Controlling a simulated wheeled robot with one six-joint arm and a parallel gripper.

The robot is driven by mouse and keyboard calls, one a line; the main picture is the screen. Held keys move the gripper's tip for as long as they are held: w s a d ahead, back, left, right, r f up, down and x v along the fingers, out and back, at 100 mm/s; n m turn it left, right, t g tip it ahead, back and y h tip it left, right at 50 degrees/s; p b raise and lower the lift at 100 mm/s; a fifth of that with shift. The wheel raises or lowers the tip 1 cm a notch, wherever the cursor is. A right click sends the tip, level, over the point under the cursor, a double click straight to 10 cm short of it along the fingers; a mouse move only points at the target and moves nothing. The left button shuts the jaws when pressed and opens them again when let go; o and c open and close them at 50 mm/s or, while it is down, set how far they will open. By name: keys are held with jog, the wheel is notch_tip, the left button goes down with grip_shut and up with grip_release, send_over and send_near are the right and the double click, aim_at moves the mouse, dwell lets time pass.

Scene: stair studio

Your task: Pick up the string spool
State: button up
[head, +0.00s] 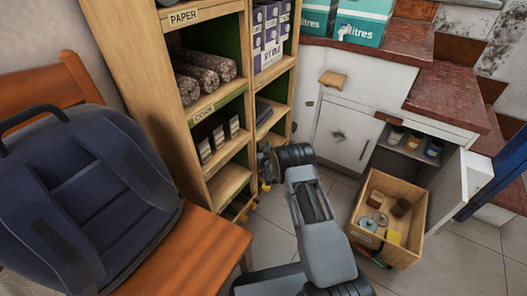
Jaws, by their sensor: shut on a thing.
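My gripper (265,170) is at the end of my grey arm, in front of the right edge of the wooden shelf unit, by its lower shelves. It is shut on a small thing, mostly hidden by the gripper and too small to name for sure. I cannot make out clearly whether it is the string spool.
The wooden shelf unit (160,75) holds rolls, purple cartons and small boxes. A blue backpack (85,200) sits on an orange-brown chair (215,250) at left. White cabinets (345,130) stand behind, one door (447,195) open near the box. Tiled floor (460,265) is free at lower right.

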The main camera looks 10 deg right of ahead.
jog(key=shift+c, duration=1.2)
jog(key=shift+r, duration=0.1)
